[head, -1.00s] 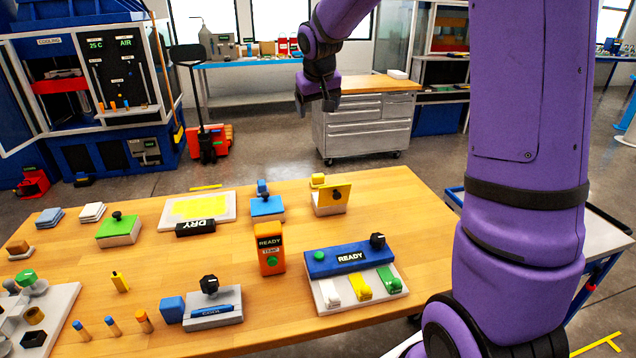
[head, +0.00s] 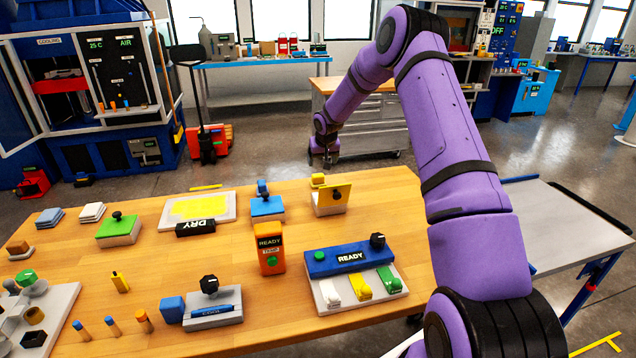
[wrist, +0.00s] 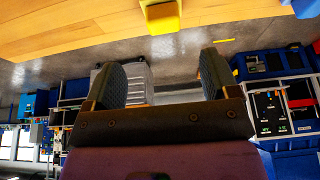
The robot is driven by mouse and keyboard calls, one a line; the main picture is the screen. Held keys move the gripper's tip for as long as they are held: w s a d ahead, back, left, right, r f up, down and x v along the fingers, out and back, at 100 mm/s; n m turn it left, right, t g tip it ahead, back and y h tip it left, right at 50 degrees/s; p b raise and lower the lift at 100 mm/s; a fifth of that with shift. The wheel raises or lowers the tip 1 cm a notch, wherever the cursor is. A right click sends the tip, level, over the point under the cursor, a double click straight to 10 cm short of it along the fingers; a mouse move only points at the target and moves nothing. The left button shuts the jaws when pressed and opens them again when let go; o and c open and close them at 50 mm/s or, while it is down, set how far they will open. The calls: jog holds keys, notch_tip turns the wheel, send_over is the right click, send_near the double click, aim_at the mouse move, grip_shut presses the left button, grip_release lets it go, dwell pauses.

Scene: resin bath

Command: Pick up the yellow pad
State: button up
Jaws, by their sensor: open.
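A flat yellow pad (head: 199,207) lies on a pale board (head: 168,217) at the table's back, behind a black DRY label (head: 195,227). My gripper (head: 326,158) hangs beyond the table's back edge, right of the pad and apart from it. In the wrist view its two dark fingers (wrist: 162,85) stand wide apart with nothing between them. That view also shows a yellow block (wrist: 161,16) at the table's edge, ahead of the fingers; I cannot tell for sure which yellow thing it is.
On the wooden table (head: 235,330) stand a yellow plate on a block (head: 333,197), a blue-topped block (head: 267,207), an orange READY box (head: 269,247), a blue READY tray (head: 350,258) and a green-topped block (head: 118,229). A metal drawer cabinet (head: 375,128) stands behind my gripper.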

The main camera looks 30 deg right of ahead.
aim_at(318, 175)
jog(key=x, duration=0.5)
jog(key=shift+w+f, duration=0.1)
jog(key=shift+f, duration=0.15)
jog(key=x, duration=0.3)
jog(key=shift+w+f, duration=0.15)
jog(key=shift+w, duration=0.35)
jog(key=shift+w+f, duration=0.25)
jog(key=shift+f, duration=0.4)
jog(key=c, duration=1.1)
notch_tip(318, 175, up, 10)
jog(key=shift+r, duration=0.1)
